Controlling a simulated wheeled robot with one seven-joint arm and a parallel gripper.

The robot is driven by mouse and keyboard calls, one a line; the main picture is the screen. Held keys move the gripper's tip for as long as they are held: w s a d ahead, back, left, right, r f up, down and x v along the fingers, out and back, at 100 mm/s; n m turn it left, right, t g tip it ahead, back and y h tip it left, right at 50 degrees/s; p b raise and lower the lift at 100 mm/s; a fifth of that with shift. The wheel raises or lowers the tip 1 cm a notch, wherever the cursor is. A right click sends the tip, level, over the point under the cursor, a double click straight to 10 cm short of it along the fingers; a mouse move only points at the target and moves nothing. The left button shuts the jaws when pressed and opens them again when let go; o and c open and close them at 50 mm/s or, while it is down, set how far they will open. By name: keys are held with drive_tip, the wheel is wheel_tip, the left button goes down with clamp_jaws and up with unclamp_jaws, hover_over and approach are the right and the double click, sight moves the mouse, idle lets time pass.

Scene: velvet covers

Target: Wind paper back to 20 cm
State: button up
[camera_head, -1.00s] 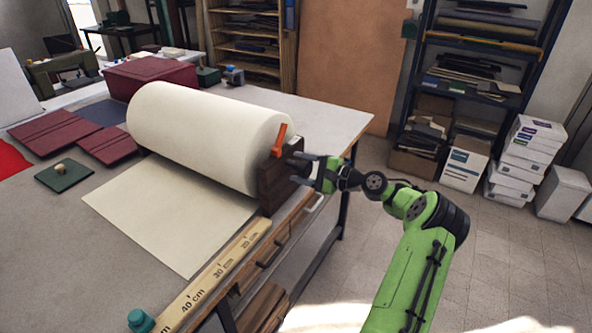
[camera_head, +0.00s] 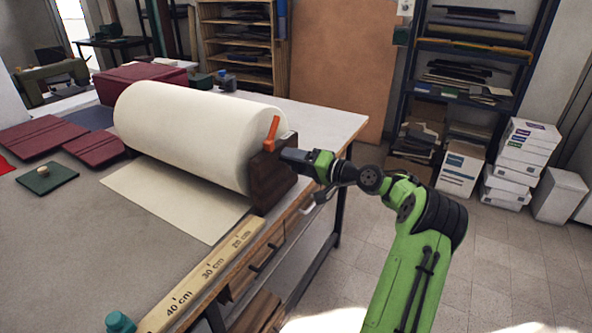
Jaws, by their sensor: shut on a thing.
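The big cream paper roll (camera_head: 190,128) lies in a stand with a dark wooden end block (camera_head: 271,178). Its loose sheet (camera_head: 175,198) lies flat on the table, and the sheet's front edge lines up between the 30 and 20 cm marks of the wooden ruler (camera_head: 190,287), nearer 30. My gripper (camera_head: 287,157) is at the outer right side of the end block, its fingers closed on what looks like the roll's end knob, mostly hidden by the fingers. An orange lever (camera_head: 272,132) stands upright, slightly tilted, above the block.
Dark red covers (camera_head: 95,146) and a green plate with a knob (camera_head: 46,178) lie left on the table (camera_head: 80,245). A teal knob (camera_head: 120,322) is at the ruler's near end. Drawer handles line the table's front. Shelves and boxes stand behind right, with open floor before them.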

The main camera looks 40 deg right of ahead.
drive_tip(key=n+b, duration=0.2)
drive_tip(key=shift+d+f+n+b, duration=0.1)
drive_tip(key=shift+n+b, duration=0.2)
drive_tip(key=shift+n, duration=0.4)
drive_tip(key=shift+r+b, duration=0.2)
drive_tip(key=shift+b, duration=0.1)
drive_tip(key=o, duration=1.5)
drive_tip(key=shift+c, duration=0.2)
drive_tip(key=p+v, duration=0.2)
drive_tip(key=v, duration=1.3)
drive_tip(key=shift+s+p, duration=0.35)
drive_tip(key=shift+s, duration=0.15)
drive_tip(key=shift+f, duration=0.15)
